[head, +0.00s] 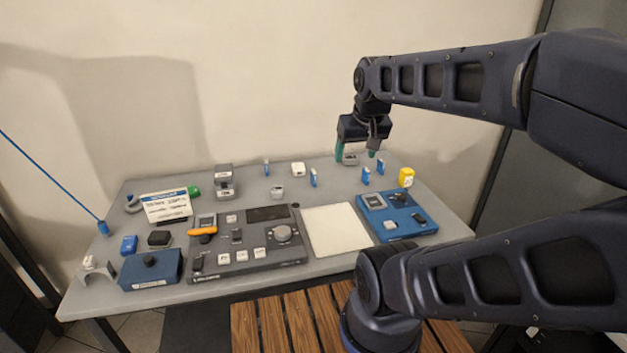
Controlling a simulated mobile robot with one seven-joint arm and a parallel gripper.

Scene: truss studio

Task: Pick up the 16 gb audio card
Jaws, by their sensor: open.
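A grey control console (245,262), a white mat (336,232) and a blue tray (400,230) fill the front of the grey table (225,285). A yellow container (406,177) stands near the right edge. A white sign (165,203) and a blue box (150,272) are at left.

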